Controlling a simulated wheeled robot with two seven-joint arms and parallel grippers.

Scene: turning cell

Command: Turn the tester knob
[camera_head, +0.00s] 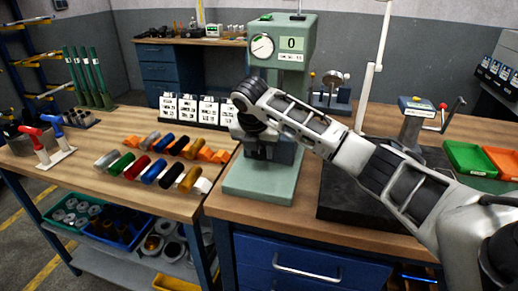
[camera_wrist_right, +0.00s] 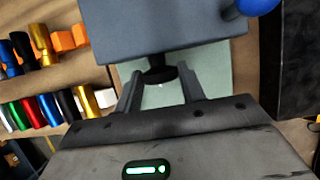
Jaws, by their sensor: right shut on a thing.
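The tester (camera_head: 283,65) is a pale green upright machine with a round dial and a display reading 0. My right arm reaches across in front of it. My right gripper (camera_head: 258,150) is low in front of the column, above the green base plate (camera_head: 258,183), mostly hidden by my own wrist. In the right wrist view, the two fingers of my right gripper (camera_wrist_right: 162,88) stand on either side of a dark knob (camera_wrist_right: 160,73), below a grey-blue block (camera_wrist_right: 160,30). The fingertip contact is partly hidden. My left gripper is not in view.
A blue ball (camera_wrist_right: 257,5) is close by at the wrist view's upper right. Coloured cylinders (camera_head: 155,170) and white label cards (camera_head: 188,108) are on the bench to the left. A dark plate (camera_head: 350,195) and a crank device (camera_head: 415,120) are to the right.

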